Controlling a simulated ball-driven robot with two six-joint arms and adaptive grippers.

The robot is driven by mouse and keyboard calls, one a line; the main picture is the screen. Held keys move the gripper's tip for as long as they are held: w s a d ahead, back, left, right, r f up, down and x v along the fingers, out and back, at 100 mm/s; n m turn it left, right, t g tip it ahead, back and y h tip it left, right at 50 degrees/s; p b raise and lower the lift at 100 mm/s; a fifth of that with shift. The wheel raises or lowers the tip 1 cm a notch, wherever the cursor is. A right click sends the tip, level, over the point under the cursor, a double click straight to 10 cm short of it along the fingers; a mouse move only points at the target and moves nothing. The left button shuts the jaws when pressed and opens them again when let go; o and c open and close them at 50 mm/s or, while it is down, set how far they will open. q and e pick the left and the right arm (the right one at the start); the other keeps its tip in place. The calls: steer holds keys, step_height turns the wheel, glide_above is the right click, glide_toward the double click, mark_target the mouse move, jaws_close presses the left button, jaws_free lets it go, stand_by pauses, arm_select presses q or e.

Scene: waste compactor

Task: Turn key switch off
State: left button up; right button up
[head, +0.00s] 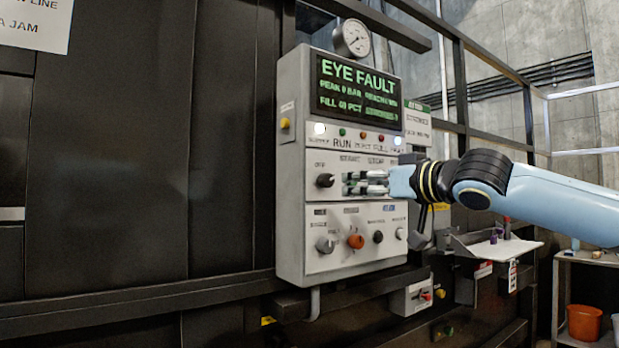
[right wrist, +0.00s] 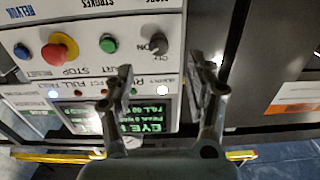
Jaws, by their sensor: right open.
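The key switch (head: 325,180) is a small dark knob on the left of the control box's middle panel, under an "OFF" label. In the right wrist view, which is upside down, the key switch (right wrist: 158,44) lies between and beyond the fingertips. My right gripper (head: 349,183) comes in from the right, with its fingertips just right of the knob in the head view. In the wrist view the right gripper (right wrist: 162,70) is open and empty, its fingers spread apart. No contact with the knob shows. Which way the key points is unclear. My left gripper is not in view.
A green button (right wrist: 109,44) and a red mushroom button (right wrist: 60,49) sit beside the switch. The display (head: 357,91) reads "EYE FAULT". Lower knobs include an orange one (head: 355,241). A shelf (head: 500,247) juts out right of the box.

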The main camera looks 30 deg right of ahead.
mark_target(329, 181)
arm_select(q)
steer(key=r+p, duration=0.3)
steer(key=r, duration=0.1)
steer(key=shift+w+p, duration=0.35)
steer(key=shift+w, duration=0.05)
arm_select(e)
steer(key=w, duration=0.7)
steer(key=w+r, duration=0.1)
steer(key=w, duration=0.3)
steer(key=shift+a, duration=0.35)
steer(key=shift+s, duration=0.1)
steer(key=shift+c, duration=0.4)
steer(key=c, duration=1)
steer(key=shift+c, duration=0.2)
